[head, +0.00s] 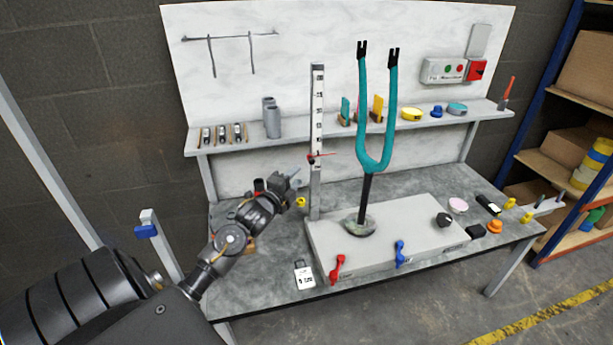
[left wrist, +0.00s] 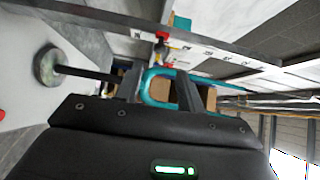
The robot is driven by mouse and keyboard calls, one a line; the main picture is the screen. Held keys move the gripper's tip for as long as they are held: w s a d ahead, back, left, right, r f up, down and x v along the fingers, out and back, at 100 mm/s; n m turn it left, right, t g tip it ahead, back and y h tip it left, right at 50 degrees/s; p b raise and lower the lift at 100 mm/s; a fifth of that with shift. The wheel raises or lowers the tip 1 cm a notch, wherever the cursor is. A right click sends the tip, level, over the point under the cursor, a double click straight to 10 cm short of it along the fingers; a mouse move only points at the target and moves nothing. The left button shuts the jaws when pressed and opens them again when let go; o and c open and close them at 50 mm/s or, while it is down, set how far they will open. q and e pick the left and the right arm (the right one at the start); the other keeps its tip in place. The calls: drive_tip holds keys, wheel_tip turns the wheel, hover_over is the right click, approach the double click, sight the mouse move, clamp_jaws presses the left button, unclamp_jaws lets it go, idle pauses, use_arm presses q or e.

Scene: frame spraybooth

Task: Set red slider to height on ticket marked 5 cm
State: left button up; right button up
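The red slider (head: 312,158) sits low on an upright white scale (head: 317,105) with dark marks, with a thin red pointer to its right. The slider also shows in the left wrist view (left wrist: 162,37), just beyond the fingers. A white ticket (head: 304,275) with a black top lies at the bench's front edge; its print is too small to read. My left gripper (head: 297,180) is left of the scale, slightly below the slider and apart from it. In the left wrist view its fingers (left wrist: 165,78) are spread with nothing held between them. My right gripper is out of view.
A teal fork frame (head: 375,160) stands upright on the grey base block (head: 415,238), right of the scale. Red (head: 337,268) and blue (head: 400,253) levers are on the block's front. A shelf (head: 345,133) with tools and tins runs behind. Small yellow pieces (head: 300,202) lie near my gripper.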

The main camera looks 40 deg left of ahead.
sight(311, 162)
use_arm(q)
drive_tip(key=w, duration=0.3)
drive_tip(key=w+a+p, duration=0.1)
drive_tip(key=w, duration=0.3)
drive_tip(key=w+a, duration=0.1)
drive_tip(key=w, duration=0.2)
drive_tip(key=shift+w, duration=0.3)
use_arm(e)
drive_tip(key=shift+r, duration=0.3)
use_arm(q)
drive_tip(key=shift+c, duration=0.5)
clamp_jaws()
drive_tip(key=shift+p, duration=0.3)
